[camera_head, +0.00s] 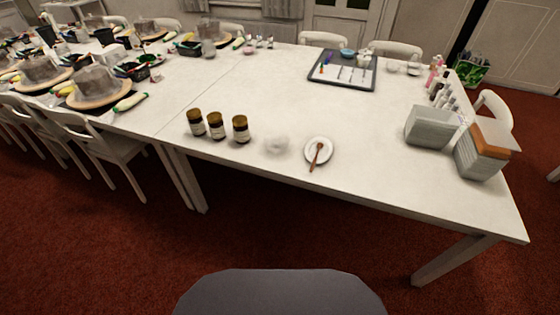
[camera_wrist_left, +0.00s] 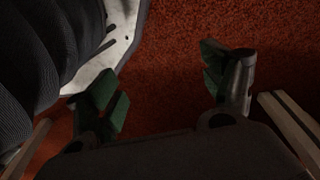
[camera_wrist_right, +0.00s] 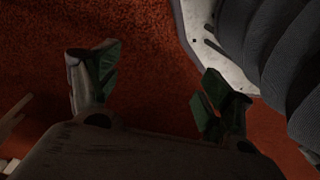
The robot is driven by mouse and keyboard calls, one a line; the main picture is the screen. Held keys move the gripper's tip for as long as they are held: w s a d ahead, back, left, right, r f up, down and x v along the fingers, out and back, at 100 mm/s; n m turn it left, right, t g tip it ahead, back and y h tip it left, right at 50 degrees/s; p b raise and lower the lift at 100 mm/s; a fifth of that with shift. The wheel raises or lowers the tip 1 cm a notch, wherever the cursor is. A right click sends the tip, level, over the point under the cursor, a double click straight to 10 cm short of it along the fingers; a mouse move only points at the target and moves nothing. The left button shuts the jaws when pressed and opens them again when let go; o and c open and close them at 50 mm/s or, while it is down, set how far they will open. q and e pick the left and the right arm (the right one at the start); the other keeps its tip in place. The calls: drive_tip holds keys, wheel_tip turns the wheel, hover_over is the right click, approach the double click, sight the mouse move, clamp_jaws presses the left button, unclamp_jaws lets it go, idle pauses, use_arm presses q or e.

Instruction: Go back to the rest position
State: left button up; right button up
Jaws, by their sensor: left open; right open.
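My left gripper (camera_wrist_left: 165,88) shows in the left wrist view with its two green-padded fingers spread wide and nothing between them. My right gripper (camera_wrist_right: 155,82) shows in the right wrist view, also open and empty. Both point down over the red carpet (camera_wrist_left: 175,45), close beside my own base and column. Neither gripper nor arm shows in the head view.
A long white table (camera_head: 240,90) stands ahead. Near its front edge are three dark jars (camera_head: 217,127) and a white plate (camera_head: 319,151) with a wooden brush. Grey boxes (camera_head: 432,127) stand at right, a dark tray (camera_head: 343,84) farther back. White chairs (camera_head: 95,140) line the left.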

use_arm(q)
drive_tip(key=s+a+r+p, duration=0.1)
drive_tip(key=s+a+p, duration=0.1)
drive_tip(key=s+p, duration=0.5)
drive_tip(key=s+a+r+p, duration=0.1)
drive_tip(key=s+a+p, duration=0.2)
drive_tip(key=s+p, duration=0.5)
drive_tip(key=shift+s+a+r+g+y, duration=0.3)
drive_tip(key=shift+s+r+g, duration=0.1)
drive_tip(key=shift+s, duration=0.5)
use_arm(e)
drive_tip(key=s+d+r, duration=0.1)
drive_tip(key=s+d, duration=0.1)
drive_tip(key=s, duration=0.6)
drive_tip(key=s+d+r, duration=0.1)
drive_tip(key=s+d, duration=0.2)
drive_tip(key=s, duration=0.5)
drive_tip(key=shift+s+d+r+g+h, duration=0.3)
drive_tip(key=shift+s+r+g, duration=0.05)
drive_tip(key=shift+s+g, duration=0.05)
use_arm(q)
drive_tip(key=shift+c, duration=0.5)
use_arm(e)
drive_tip(key=shift+o, duration=0.6)
